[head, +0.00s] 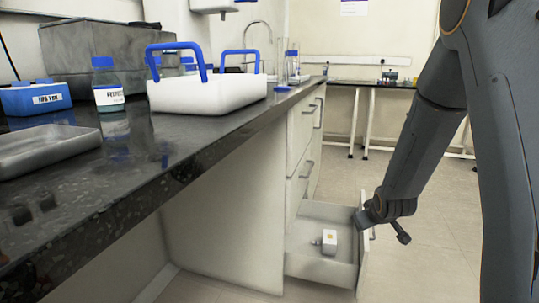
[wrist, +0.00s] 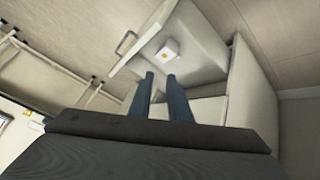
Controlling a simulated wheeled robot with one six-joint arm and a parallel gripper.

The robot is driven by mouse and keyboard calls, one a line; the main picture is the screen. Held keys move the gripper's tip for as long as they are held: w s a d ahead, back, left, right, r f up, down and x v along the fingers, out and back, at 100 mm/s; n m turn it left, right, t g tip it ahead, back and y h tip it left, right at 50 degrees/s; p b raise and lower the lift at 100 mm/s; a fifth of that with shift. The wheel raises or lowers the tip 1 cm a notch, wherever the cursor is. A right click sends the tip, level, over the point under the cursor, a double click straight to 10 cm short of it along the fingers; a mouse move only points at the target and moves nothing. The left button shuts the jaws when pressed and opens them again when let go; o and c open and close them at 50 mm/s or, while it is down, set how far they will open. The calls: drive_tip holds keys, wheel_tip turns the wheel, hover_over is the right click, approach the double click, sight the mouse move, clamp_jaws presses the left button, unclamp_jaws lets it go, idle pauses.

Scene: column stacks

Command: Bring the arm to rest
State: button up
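My gripper (wrist: 161,76) shows in the wrist view as two dark fingers with a gap between them and nothing held. In the head view my arm (head: 430,145) comes down from the upper right, and its end is beside the front of an open drawer (head: 318,210). I cannot tell whether it touches the drawer front; the fingers are not clear there. The drawer also shows in the wrist view (wrist: 205,35), with its handle (wrist: 126,42).
A small white box with a yellow mark (head: 329,241) lies in the drawer. The dark counter (head: 190,135) on the left bears a white carrier with blue handles (head: 205,95), a bottle (head: 107,85) and a metal tray (head: 45,150). Floor to the drawer's right is clear.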

drive_tip(key=s+a+r+m+g, duration=0.15)
drive_tip(key=s+a, duration=0.25)
drive_tip(key=s, duration=0.5)
drive_tip(key=s+a+r+m+g, duration=0.1)
drive_tip(key=s+a+r+g, duration=0.15)
drive_tip(key=s, duration=0.65)
drive_tip(key=s+a+r+m+g, duration=0.15)
drive_tip(key=s+a, duration=0.25)
drive_tip(key=s, duration=0.5)
drive_tip(key=s+a+r+n+g+y, duration=0.1)
drive_tip(key=s+a+r+n, duration=0.2)
drive_tip(key=s+a, duration=0.6)
drive_tip(key=s+a+r+n+g+y, duration=0.1)
drive_tip(key=s+a+r+n+g, duration=0.25)
drive_tip(key=a, duration=0.85)
drive_tip(key=d+r+m+p, duration=0.3)
drive_tip(key=d+r+p, duration=0.7)
drive_tip(key=p, duration=0.6)
drive_tip(key=s+d+r+m+t+h+p, duration=0.1)
drive_tip(key=d+r+m+p, duration=0.2)
drive_tip(key=d+r+p, duration=0.7)
wheel_tip(320, 180, up, 6)
drive_tip(key=p, duration=0.6)
drive_tip(key=shift+s+d+f+t, duration=0.15)
drive_tip(key=shift+s+f+t, duration=0.1)
drive_tip(key=shift+t, duration=0.05)
